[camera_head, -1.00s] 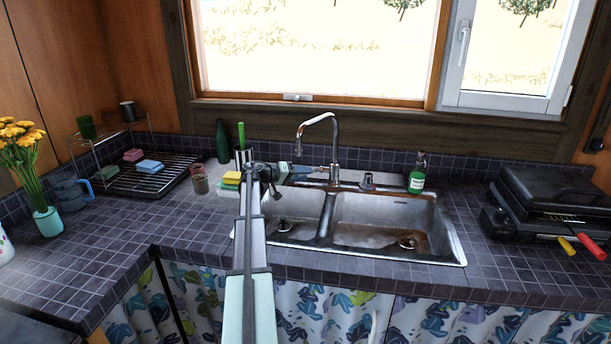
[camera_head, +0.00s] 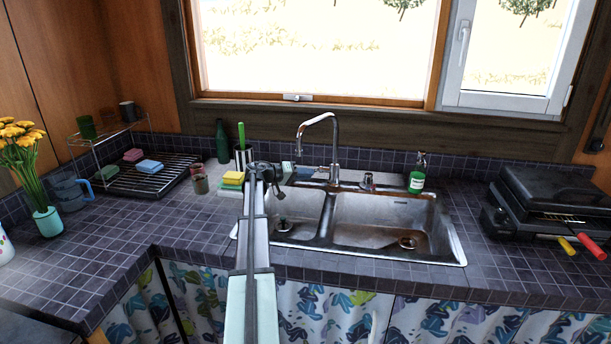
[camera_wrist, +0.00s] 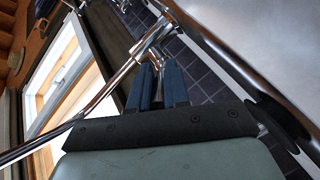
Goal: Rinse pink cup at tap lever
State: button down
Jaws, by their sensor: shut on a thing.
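The chrome tap (camera_head: 336,145) rises behind the double sink (camera_head: 385,210), its spout arching left. My gripper (camera_wrist: 159,66) reaches the tap's base from the left. In the wrist view its blue fingers are shut on the tap lever (camera_wrist: 155,58), a slim chrome piece between them. In the head view my wrist is left of the tap, and the fingers are small and hard to make out there.
A green soap bottle (camera_head: 417,174) stands right of the tap. A yellow sponge (camera_head: 233,178), a striped brush holder (camera_head: 243,158) and small glasses (camera_head: 200,183) stand left of the sink. A drying rack (camera_head: 150,179) is further left, a black grill (camera_head: 545,205) far right.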

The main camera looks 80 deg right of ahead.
dwell(0.4)
jog(key=shift+s+r+t+y, duration=0.1)
jog(key=shift+r+t+y, duration=0.5)
jog(key=c, duration=1.1)
grip_release()
jog(key=v, duration=1.3)
jog(key=shift+w+a+r, duration=0.15)
jog(key=shift+w+a, duration=0.05)
jog(key=shift+w, duration=0.15)
